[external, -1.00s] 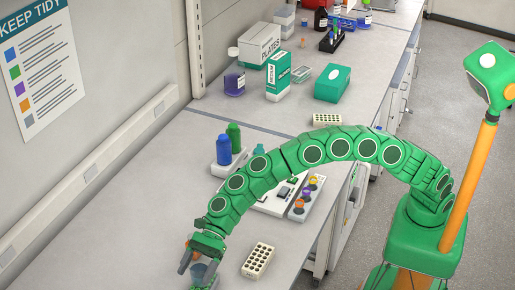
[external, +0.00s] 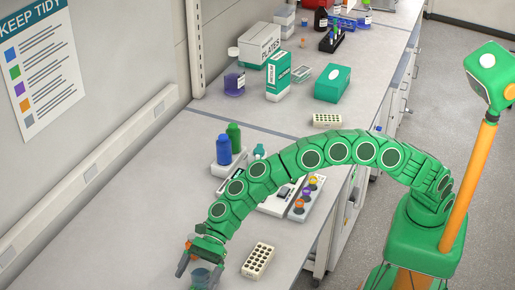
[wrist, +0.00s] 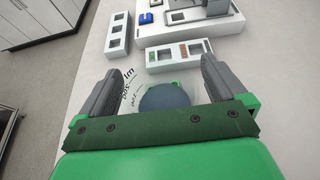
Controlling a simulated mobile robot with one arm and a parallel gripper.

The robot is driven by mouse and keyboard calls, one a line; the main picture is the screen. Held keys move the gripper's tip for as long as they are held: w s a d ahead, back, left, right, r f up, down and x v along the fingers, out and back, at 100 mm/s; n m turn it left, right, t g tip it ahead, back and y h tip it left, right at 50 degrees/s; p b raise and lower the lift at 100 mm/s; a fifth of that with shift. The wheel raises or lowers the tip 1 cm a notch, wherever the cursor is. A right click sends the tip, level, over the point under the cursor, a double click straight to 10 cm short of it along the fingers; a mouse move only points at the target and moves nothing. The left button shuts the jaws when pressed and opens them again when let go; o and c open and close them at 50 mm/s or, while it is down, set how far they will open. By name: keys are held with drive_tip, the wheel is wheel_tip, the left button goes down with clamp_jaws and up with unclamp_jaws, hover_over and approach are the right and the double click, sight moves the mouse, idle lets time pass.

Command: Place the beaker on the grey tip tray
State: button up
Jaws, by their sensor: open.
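The clear beaker (external: 201,276) stands on the bench at the bottom of the external view, with my gripper (external: 199,272) around it. In the wrist view the beaker (wrist: 164,97) has dark markings on its side and a blue-grey round area inside. It sits between my two open fingers (wrist: 158,88), with visible gaps on either side; its near part is hidden by my gripper. A pale tray with several dark holes (external: 258,260) lies just right of my gripper in the external view. I cannot tell for certain whether it is the grey tip tray.
White compartment trays (wrist: 180,56) and (wrist: 118,36) lie beyond the beaker in the wrist view. Blue and green bottles (external: 233,138) and a tray of small vials (external: 305,200) are near my arm. Boxes (external: 278,76) stand farther back. Bare bench lies left of my gripper.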

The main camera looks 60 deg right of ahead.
drive_tip(key=shift+r, duration=0.15)
drive_tip(key=v, duration=1.2)
